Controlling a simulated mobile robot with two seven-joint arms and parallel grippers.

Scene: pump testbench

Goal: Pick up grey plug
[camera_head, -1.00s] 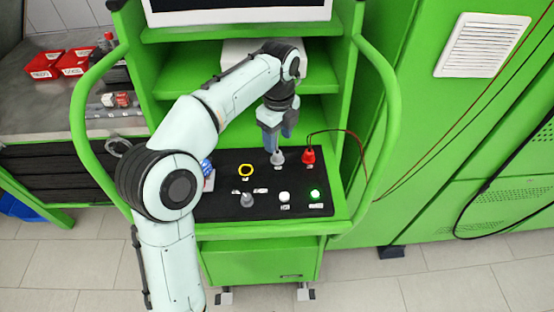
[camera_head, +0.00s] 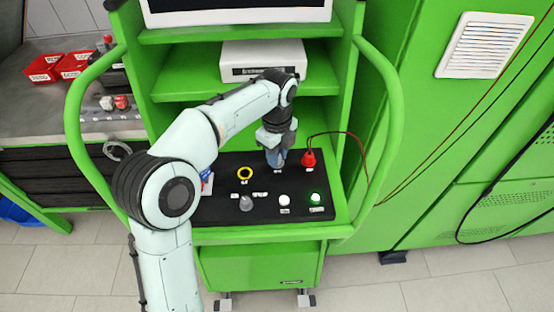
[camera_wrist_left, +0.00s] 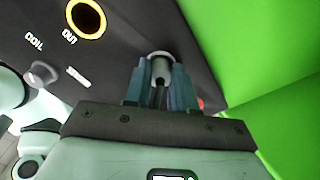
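The grey plug (camera_wrist_left: 160,70) stands in the black panel, in a pale round socket. In the wrist view it lies between the two blue-grey fingers of my left gripper (camera_wrist_left: 160,88). The fingers are on either side of it, very close, and I cannot tell whether they press on it. In the head view my left gripper (camera_head: 276,158) points down over the plug's place and hides most of it. My right gripper is in neither view.
A red plug (camera_head: 308,158) with a cable stands just right of the gripper. A shelf (camera_head: 180,85) is above.

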